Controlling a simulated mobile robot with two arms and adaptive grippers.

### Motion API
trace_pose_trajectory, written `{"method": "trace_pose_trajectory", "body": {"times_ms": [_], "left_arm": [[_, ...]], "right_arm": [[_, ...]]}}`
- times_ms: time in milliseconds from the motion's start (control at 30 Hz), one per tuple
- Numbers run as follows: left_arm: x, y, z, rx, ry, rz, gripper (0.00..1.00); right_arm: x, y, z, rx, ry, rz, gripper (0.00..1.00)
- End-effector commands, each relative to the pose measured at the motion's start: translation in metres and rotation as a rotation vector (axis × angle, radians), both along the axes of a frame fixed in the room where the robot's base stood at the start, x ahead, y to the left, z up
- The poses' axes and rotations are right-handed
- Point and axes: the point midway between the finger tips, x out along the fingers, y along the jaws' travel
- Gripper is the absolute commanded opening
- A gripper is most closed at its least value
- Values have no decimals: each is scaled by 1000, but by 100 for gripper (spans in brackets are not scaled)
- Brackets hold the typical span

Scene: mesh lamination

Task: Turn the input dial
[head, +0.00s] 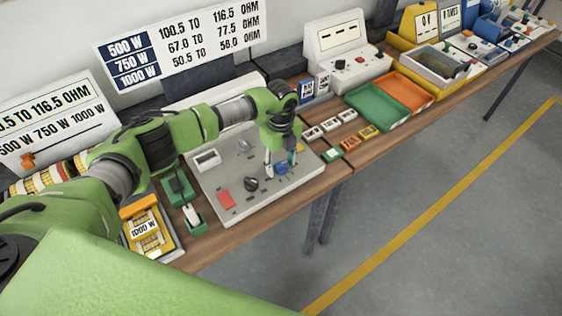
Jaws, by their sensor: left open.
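A light grey control panel (225,212) lies on the wooden bench in the head view. On it are a black dial (251,184), a blue dial (282,169), a red block (226,199) and a small display window (206,160). I cannot tell which dial is the input dial. My left gripper (280,164) points down over the right part of the panel, open, with its fingers on either side of the blue dial. I cannot tell whether they touch it. The black dial is to the left of the fingers, clear of them. My right gripper is not in view.
A yellow meter marked 1000 W (147,230) and a green holder (181,190) are left of the panel. Small labelled blocks (350,142), a green tray (377,108) and an orange tray (404,91) are to its right. The bench's front edge is close by.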

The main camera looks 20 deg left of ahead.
Motion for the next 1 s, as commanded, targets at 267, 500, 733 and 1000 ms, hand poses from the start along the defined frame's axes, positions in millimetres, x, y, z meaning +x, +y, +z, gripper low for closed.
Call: {"method": "trace_pose_trajectory", "body": {"times_ms": [267,500,733,1000], "left_arm": [[0,0,0,-1,1,0,22],[0,0,0,-1,1,-2,8],[0,-1,-1,-1,1,-51,8],[0,-1,-4,-1,-1,-228,8]], "right_arm": [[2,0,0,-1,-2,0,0],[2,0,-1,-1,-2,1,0],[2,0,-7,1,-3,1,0],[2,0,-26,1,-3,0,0]]}}
